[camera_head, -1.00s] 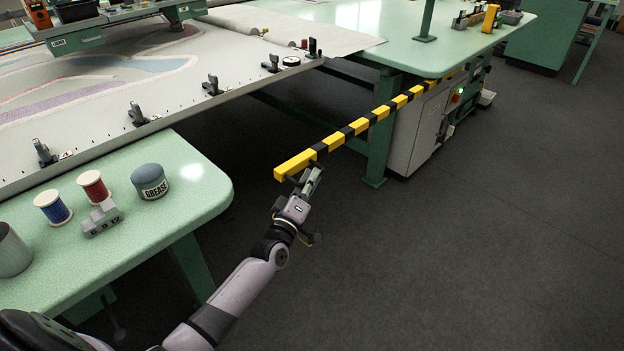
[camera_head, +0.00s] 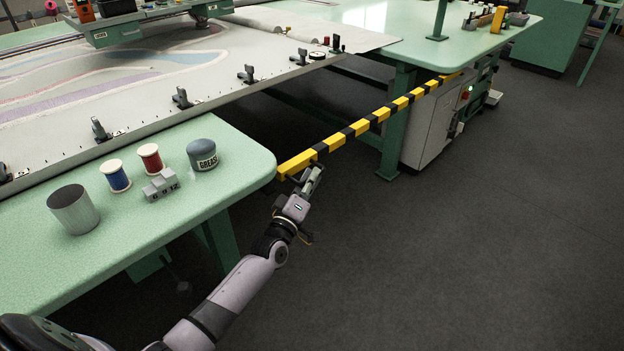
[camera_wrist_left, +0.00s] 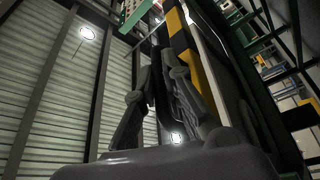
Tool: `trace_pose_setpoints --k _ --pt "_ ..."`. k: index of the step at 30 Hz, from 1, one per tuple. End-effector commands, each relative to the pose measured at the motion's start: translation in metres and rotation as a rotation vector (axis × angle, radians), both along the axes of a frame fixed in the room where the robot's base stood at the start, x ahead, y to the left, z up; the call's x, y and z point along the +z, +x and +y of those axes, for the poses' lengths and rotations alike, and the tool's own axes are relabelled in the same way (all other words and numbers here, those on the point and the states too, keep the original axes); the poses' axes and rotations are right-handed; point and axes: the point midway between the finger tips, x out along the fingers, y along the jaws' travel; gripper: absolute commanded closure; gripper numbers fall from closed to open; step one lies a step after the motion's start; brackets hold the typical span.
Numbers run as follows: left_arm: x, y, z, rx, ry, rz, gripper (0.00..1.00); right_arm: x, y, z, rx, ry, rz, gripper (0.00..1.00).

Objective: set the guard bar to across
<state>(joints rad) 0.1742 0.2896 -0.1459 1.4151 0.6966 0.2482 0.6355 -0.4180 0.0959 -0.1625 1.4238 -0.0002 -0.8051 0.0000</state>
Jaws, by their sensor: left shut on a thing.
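The guard bar (camera_head: 362,126) is a long yellow and black striped bar. In the head view it runs from the grey cabinet (camera_head: 432,125) under the far green table across the gap to the front corner of the near green table (camera_head: 262,168). Its near end appears to meet that corner; I cannot tell if they touch. My left gripper (camera_head: 308,179) is shut on the guard bar close to this near end. In the left wrist view the bar (camera_wrist_left: 183,42) runs up beyond the fingers (camera_wrist_left: 160,80). My right gripper is not in view.
The near table holds a metal cup (camera_head: 73,209), blue (camera_head: 116,176) and red (camera_head: 150,158) thread spools, a grey numbered block (camera_head: 161,186) and a grease tin (camera_head: 202,155). The tufting frame (camera_head: 215,85) with clamps lies behind. Dark floor at right is open.

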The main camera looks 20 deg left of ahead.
Motion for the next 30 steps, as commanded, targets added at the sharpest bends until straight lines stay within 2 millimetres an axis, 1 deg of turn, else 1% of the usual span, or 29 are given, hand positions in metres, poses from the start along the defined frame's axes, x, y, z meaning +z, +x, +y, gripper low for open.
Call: trace_pose_setpoints --k 1,2,3,11,19,22,26,30 --pt "-0.004 -0.002 0.0 0.001 0.001 0.007 1.0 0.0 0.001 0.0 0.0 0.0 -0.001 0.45" --pt "-0.004 -0.002 0.0 0.001 0.001 0.007 1.0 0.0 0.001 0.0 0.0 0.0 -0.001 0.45" --pt "-0.005 -0.002 0.0 0.001 0.001 0.007 0.88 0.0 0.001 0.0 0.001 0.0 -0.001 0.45" --pt "-0.003 -0.001 0.0 0.001 0.001 0.004 0.71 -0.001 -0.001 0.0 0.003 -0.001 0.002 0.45" --pt "-0.002 -0.001 0.0 0.001 0.0 0.003 0.7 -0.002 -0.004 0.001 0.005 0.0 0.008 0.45" --pt "-0.004 -0.005 0.0 0.0 0.0 0.004 0.7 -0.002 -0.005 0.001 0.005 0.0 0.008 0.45" --pt "-0.008 -0.023 0.0 0.0 0.0 0.007 0.7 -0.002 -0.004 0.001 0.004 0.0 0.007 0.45" --pt "-0.015 -0.052 0.0 0.001 0.001 0.007 0.7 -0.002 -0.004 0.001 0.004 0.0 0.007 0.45"
